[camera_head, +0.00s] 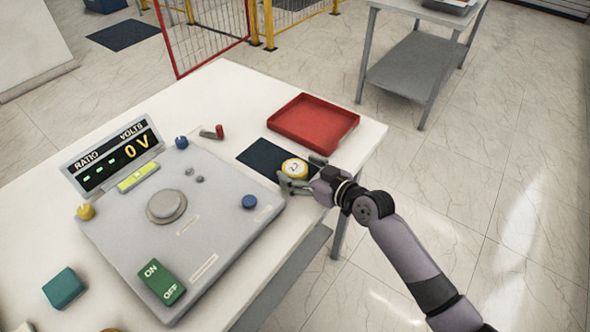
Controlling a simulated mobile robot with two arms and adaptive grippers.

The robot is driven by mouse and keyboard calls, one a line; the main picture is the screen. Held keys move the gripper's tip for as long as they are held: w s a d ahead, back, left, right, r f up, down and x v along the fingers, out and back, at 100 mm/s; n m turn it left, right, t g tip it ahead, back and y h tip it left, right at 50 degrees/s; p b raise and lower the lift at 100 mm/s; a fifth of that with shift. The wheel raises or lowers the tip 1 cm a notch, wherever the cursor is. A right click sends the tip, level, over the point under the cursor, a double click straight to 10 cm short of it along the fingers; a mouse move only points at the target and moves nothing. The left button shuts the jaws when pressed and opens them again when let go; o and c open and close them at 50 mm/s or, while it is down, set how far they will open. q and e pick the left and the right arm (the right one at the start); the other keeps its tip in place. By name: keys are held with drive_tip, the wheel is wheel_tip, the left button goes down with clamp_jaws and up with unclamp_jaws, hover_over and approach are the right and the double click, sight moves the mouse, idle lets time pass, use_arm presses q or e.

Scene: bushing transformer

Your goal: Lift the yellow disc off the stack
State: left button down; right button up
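The yellow disc (295,168) has a pale top with a dark mark. It lies over the right part of the dark mat on the white table. What is under the disc is hidden, so I cannot tell how many pieces the stack has. My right gripper (299,171) reaches in from the right, low at the table edge. Its fingers are spread, one on the near side of the disc and one on the far right side, with the disc between them. I cannot tell whether either finger touches it. My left gripper is not in view.
A red tray (312,124) lies empty behind the disc. A small red-ended part (219,131) lies behind the dark mat (262,158). The table's right edge is close to my gripper.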

drive_tip(key=c, duration=1.2)
drive_tip(key=shift+r, duration=0.1)
drive_tip(key=shift+c, duration=0.3)
